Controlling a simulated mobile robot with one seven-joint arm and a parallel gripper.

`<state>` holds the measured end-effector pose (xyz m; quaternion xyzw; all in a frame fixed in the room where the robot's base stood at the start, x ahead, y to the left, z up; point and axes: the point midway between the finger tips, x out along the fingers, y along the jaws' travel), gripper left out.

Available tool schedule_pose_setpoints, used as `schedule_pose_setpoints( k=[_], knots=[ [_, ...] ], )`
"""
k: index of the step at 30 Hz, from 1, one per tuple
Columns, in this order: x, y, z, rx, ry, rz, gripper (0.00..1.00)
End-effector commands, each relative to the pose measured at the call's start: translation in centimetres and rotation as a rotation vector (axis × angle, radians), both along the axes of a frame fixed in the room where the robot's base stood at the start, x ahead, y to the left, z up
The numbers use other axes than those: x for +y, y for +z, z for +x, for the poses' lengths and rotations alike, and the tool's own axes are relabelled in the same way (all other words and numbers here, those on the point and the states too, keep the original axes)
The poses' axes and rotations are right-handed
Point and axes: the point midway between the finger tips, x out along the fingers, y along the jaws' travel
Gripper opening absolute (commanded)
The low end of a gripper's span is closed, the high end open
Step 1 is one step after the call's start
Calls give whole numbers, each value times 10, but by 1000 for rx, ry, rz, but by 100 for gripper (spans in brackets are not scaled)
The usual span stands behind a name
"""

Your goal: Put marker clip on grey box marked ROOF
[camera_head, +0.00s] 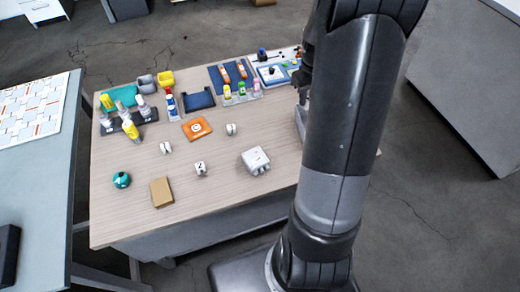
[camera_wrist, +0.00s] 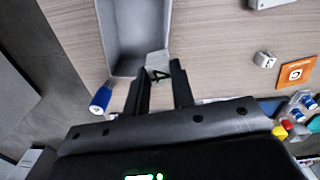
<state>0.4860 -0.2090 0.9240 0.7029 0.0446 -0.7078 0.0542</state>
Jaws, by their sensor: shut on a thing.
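My gripper (camera_wrist: 159,74) is shut on a small pale grey clip (camera_wrist: 157,60) with a dark mark on its face. In the wrist view the clip is at the near right corner of a grey tray; I cannot tell its height above it. In the head view my arm hides the clip and most of the gripper. A pale grey box (camera_head: 256,160) stands on the table right of centre; its edge shows at the top of the wrist view (camera_wrist: 268,3). No ROOF lettering is readable. Small white clips (camera_head: 200,168) (camera_head: 231,129) (camera_head: 166,147) stand apart on the table.
The grey tray (camera_wrist: 108,28) lies at the table's right side. An orange card (camera_head: 197,128), a brown block (camera_head: 162,192) and a teal round item (camera_head: 122,180) lie on the wooden table (camera_head: 225,190). Bottles and bins crowd its back. Bare table surrounds the box.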

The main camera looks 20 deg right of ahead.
Motion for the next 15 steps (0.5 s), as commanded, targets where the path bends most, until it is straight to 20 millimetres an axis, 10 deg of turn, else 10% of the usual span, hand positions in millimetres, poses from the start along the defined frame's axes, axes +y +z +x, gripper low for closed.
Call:
schedule_pose_setpoints(
  k=[15],
  knots=[
    [92, 15, -123, -4, 226, 10, 1]
  ],
)
